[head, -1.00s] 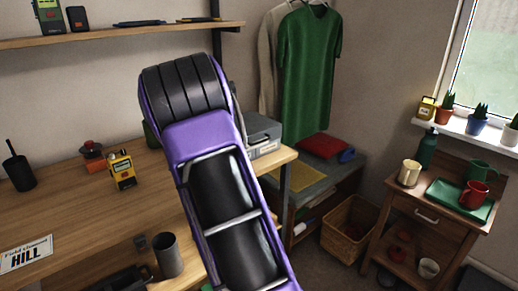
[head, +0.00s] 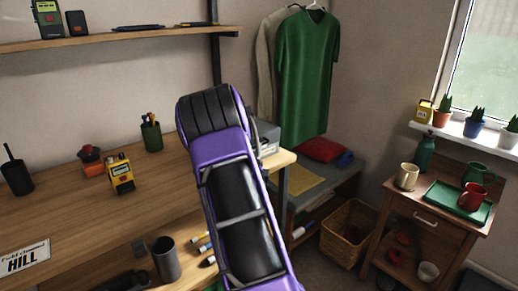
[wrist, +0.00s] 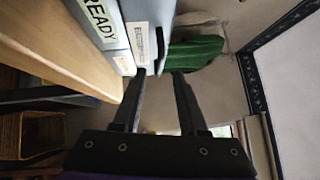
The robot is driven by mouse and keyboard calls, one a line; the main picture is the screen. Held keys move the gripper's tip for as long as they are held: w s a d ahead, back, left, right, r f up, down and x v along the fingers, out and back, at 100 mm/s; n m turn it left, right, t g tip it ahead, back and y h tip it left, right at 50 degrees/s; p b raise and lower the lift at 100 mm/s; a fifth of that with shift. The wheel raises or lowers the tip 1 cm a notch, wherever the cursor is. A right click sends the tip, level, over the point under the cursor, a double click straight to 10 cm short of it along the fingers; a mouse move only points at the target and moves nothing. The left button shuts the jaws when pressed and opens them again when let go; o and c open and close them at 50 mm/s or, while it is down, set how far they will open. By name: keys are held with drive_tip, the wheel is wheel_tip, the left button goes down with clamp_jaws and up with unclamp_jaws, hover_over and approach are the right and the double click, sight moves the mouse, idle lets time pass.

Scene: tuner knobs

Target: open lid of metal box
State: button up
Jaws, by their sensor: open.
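The metal box (head: 267,136) is grey and sits at the right end of the workbench, mostly hidden behind my purple arm in the head view. In the wrist view the blue-grey box (wrist: 115,58) fills the top left, turned sideways, with a "READY" label and a smaller label on its faces. My gripper (wrist: 158,76) is open and empty, its two fingers apart near the box's labelled side. The left fingertip overlaps the box's lower edge in the picture; I cannot tell if it touches. My gripper is hidden in the head view. I see no raised lid.
A green shirt (head: 307,75) hangs behind the box. A lower bench and wicker basket (head: 348,234) stand to the right.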

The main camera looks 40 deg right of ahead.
drive_tip(key=shift+x, duration=2.05)
drive_tip(key=shift+c, duration=0.4)
clamp_jaws()
